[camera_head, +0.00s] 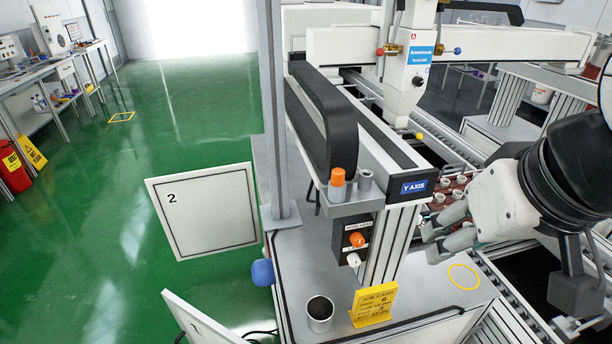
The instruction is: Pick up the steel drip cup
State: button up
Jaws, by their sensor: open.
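The steel drip cup (320,316) stands upright on the grey cabinet top (400,322), near its front left edge. Its round mouth faces up and its inside looks dark. My gripper (432,236) is on the right, pointing left, with its fingers apart and empty. It is well to the right of the cup and farther back, apart from it. Nothing hides the cup.
A yellow card (373,305) stands just right of the cup. Behind it are a post with a knob box (357,241) and an orange-capped bottle (337,188) on a bracket. A yellow ring (463,277) marks bare cabinet top. Potted trays (452,196) lie behind my gripper.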

aim_at(320, 310)
jog(key=k+j+z, duration=0.1)
jog(key=j, duration=0.25)
jog(key=k+j, duration=0.3)
jog(key=k+j+z, duration=0.15)
jog(key=j, duration=0.3)
jog(key=k, duration=0.05)
